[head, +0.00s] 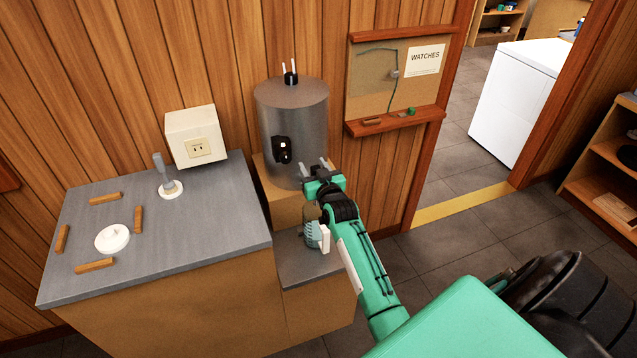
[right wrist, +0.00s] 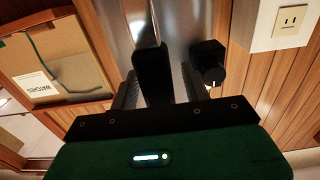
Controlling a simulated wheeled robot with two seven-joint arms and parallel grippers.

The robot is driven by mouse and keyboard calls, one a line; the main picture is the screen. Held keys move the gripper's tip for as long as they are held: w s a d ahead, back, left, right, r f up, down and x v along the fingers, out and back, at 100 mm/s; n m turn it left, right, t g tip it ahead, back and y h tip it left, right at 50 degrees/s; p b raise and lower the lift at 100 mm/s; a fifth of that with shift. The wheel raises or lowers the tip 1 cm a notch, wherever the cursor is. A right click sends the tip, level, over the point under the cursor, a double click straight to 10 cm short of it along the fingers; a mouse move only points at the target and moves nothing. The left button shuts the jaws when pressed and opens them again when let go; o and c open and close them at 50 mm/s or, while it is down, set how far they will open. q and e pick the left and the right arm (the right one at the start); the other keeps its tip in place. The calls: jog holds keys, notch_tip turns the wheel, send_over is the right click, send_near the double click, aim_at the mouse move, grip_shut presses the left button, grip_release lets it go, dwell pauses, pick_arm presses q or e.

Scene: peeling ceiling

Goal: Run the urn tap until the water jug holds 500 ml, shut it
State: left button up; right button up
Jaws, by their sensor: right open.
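The grey metal urn (head: 292,112) stands on a wooden block against the wall. My left gripper is not in view.
A white outlet box (head: 195,137) is left of the urn. A watches board (head: 393,85) with a ledge is right. The doorway beyond is open.

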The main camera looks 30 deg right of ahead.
jog(key=c, duration=0.9)
